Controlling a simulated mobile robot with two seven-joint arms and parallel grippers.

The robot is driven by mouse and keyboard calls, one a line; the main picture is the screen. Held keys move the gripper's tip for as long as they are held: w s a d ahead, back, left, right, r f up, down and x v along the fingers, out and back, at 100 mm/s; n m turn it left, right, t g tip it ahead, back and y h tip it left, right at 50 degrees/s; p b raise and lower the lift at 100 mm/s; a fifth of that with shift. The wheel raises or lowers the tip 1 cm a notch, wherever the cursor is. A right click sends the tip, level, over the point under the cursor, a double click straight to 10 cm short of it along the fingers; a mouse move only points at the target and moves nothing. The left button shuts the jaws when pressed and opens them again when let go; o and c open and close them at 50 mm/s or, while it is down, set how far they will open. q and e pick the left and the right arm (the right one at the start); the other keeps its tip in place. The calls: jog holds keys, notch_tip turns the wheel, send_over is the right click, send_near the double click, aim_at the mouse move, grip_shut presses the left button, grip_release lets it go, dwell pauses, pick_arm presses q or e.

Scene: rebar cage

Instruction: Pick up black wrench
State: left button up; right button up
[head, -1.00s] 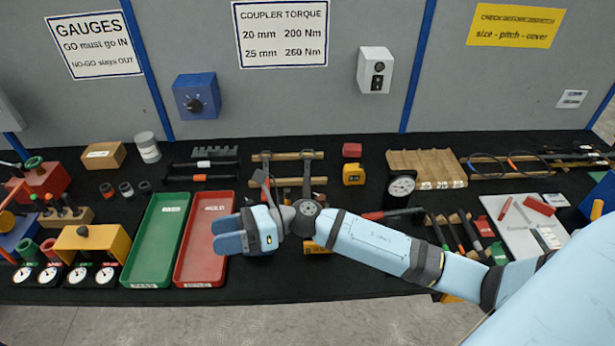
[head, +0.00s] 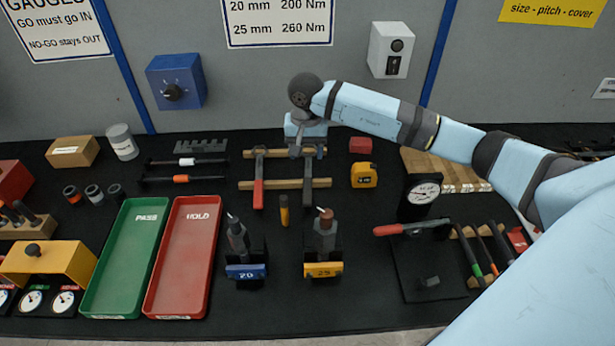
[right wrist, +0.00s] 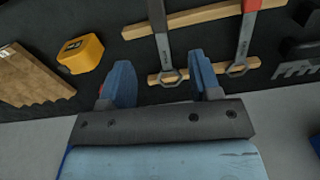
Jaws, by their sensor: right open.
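The black wrench (head: 308,184) lies across two wooden bars of a rack, to the right of a red-handled wrench (head: 258,184). In the right wrist view the black wrench (right wrist: 160,42) runs between my blue fingers, its ring end near the back bar; the red-handled wrench (right wrist: 243,42) lies outside the right finger. My right gripper (right wrist: 160,68) is open and empty, over the wrench ends. In the head view my right gripper (head: 303,140) is at the rack's back bar, its fingers mostly hidden. I cannot tell its height above the wrench. My left gripper is not in view.
A yellow tape measure (head: 364,175) and red block (head: 360,146) sit right of the rack. Two upright tools in blue (head: 246,271) and yellow (head: 323,269) holders stand in front. Green (head: 125,255) and red (head: 183,258) trays are at left. The grey panel (head: 270,85) rises behind.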

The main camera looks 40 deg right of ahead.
send_over(308, 181)
jog(key=f, duration=0.5)
jog(key=shift+s+a, duration=0.1)
jog(key=shift+a, duration=0.2)
jog(key=shift+d+f+p, duration=0.2)
jog(key=shift+f+p, duration=0.8)
jog(key=shift+f, duration=1.75)
jog(key=shift+r, duration=0.1)
grip_shut()
